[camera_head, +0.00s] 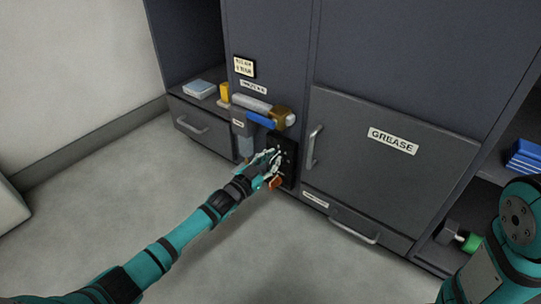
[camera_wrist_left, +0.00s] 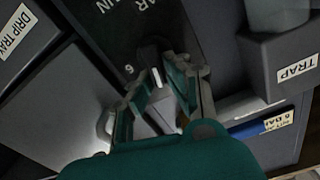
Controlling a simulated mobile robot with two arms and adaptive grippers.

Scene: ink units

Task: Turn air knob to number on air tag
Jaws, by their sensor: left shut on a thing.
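In the wrist view a yellowish label (camera_wrist_left: 278,121) shows a 6, the rest unclear. My right gripper is out of view.
A silver and brass cylinder (camera_head: 258,107) and a blue bar (camera_head: 262,121) are just above the panel. The GREASE door (camera_head: 385,165) with a handle (camera_head: 313,147) is to the right. A TRAP label (camera_wrist_left: 297,68) is close by. The floor in front is clear.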

